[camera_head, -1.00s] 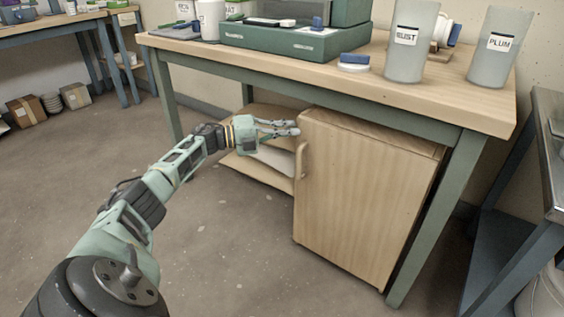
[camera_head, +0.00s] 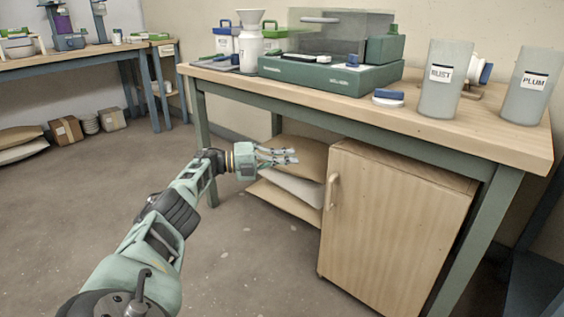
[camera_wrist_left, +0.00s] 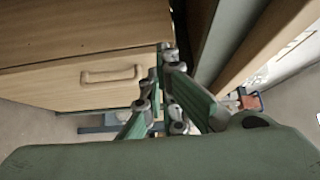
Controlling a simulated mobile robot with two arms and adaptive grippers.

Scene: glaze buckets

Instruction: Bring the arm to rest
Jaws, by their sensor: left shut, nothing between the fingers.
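My left gripper (camera_head: 292,156) is in the middle of the head view, in front of the open shelf space under the worktable. Its fingers are together with nothing between them. It also shows in the left wrist view (camera_wrist_left: 160,75), pointing past the wooden cabinet (camera_wrist_left: 60,90) and its handle (camera_wrist_left: 112,75). In the head view the cabinet (camera_head: 395,225) stands under the table with its door closed, and its handle (camera_head: 331,192) is to the right of my fingers, apart from them. My right gripper is not in view.
The worktable (camera_head: 440,130) carries a scale case (camera_head: 330,76), a RUST bucket (camera_head: 445,80), a PLUM bucket (camera_head: 531,88) and a blue-topped lid (camera_head: 388,97). Shelves with a sack (camera_head: 295,155) are beside the cabinet. The floor (camera_head: 60,230) at left is clear.

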